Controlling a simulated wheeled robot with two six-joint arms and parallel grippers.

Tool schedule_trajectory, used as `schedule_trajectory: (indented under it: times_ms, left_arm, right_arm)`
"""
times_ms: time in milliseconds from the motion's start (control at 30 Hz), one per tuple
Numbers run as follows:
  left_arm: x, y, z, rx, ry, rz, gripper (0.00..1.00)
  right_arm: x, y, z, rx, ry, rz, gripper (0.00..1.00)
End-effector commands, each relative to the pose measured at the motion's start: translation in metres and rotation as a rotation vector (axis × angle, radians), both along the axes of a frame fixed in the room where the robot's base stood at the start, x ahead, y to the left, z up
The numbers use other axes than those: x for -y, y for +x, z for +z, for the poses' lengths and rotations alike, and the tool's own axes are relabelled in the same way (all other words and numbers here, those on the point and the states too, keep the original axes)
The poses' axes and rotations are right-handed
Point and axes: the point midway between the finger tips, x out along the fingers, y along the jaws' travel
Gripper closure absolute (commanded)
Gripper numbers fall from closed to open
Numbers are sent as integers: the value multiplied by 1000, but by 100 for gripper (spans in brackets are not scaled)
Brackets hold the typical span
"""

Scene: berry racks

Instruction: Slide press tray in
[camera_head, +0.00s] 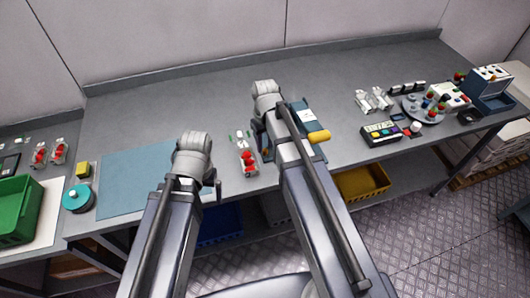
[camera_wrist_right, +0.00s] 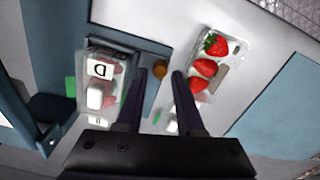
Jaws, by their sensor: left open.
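The dark blue press (camera_head: 317,126) stands on the bench with a yellow handle (camera_head: 320,137), partly hidden behind my right arm. In the right wrist view, the dark press tray (camera_wrist_right: 157,91) has a round brown knob (camera_wrist_right: 160,72).
A clear punnet of strawberries (camera_head: 248,162) lies just left of the press, near my right gripper (camera_wrist_right: 218,62). The blue mat (camera_head: 130,180) is bare. A keypad box (camera_head: 381,134) and a round plate (camera_head: 424,108) stand to the right. The bench behind is clear.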

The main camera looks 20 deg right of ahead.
Motion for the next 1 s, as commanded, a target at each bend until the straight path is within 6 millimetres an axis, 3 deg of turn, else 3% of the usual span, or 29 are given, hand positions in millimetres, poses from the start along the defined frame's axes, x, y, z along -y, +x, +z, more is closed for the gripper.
schedule_trajectory:
  times_ms: [100, 433, 767, 1000]
  left_arm:
    - [0, 0, -15, 0, 0, 0, 0]
    - [0, 0, -15, 0, 0, 0, 0]
    - [0, 0, -15, 0, 0, 0, 0]
    - [0, 0, -15, 0, 0, 0, 0]
  right_arm:
    - [0, 0, -15, 0, 0, 0, 63]
    - [0, 0, -15, 0, 0, 0, 63]
    - [0, 0, -15, 0, 0, 0, 99]
    - [0, 0, -15, 0, 0, 0, 100]
